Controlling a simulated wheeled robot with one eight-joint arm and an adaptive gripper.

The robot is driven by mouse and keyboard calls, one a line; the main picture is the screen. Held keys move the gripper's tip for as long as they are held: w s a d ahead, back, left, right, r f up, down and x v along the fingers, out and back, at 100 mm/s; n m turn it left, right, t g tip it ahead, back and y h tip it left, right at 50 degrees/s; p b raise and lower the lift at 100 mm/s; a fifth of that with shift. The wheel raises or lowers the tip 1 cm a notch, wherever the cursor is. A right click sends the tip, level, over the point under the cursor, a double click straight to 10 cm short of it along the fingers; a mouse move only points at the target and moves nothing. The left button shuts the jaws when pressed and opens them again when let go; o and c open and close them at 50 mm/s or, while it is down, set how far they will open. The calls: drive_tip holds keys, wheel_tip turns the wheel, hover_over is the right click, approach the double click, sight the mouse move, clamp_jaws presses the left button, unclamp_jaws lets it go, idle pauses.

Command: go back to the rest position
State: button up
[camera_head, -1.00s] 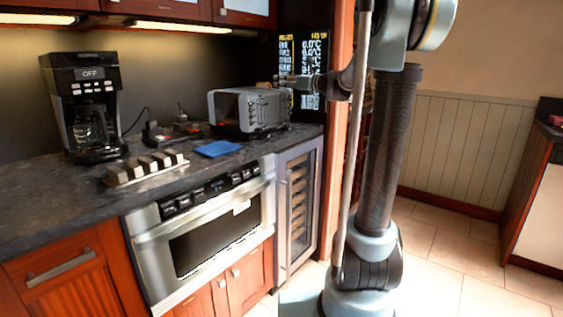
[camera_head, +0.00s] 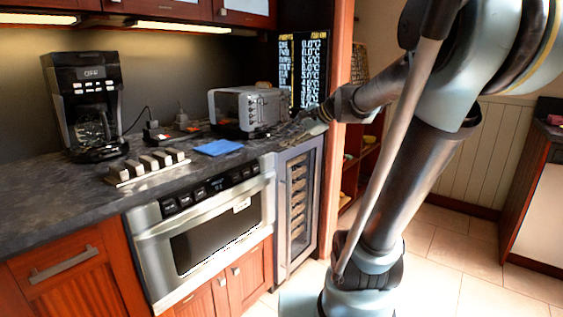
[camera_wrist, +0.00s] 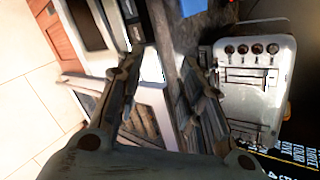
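My gripper (camera_head: 308,120) is at the end of my arm, over the right end of the counter, just right of the toaster (camera_head: 243,111). In the wrist view my gripper (camera_wrist: 158,82) has its two fingers spread apart with nothing held between them. The built-in microwave drawer (camera_head: 155,240), a steel unit with a dark window, sits below the counter and looks shut. My gripper is clear of it, above and to its right. The toaster also shows at the right of the wrist view (camera_wrist: 258,85).
The counter (camera_head: 50,200) holds a coffee maker (camera_head: 88,110), a knob rack (camera_head: 147,167) and a blue cloth (camera_head: 218,147). A wine cooler (camera_head: 296,205) and a wooden post (camera_head: 333,190) stand near my arm. The tiled floor to the right is open.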

drive_tip(key=s+d+f+n+g+h, duration=0.1)
drive_tip(key=s+d+f+n+h, duration=0.3)
drive_tip(key=s+f, duration=0.7)
drive_tip(key=s+d+f+n+g+h, duration=0.2)
drive_tip(key=s+d+f+n+h, duration=0.3)
drive_tip(key=s+d+f+n, duration=0.3)
drive_tip(key=s+d+f, duration=0.3)
drive_tip(key=s+d, duration=0.1)
drive_tip(key=s, duration=0.1)
drive_tip(key=shift+d+f+n+g, duration=0.2)
drive_tip(key=shift+f+n+g, duration=0.1)
drive_tip(key=shift+f+n, duration=0.1)
drive_tip(key=shift+w+f, duration=0.15)
drive_tip(key=shift+w, duration=0.3)
drive_tip(key=shift+d, duration=0.1)
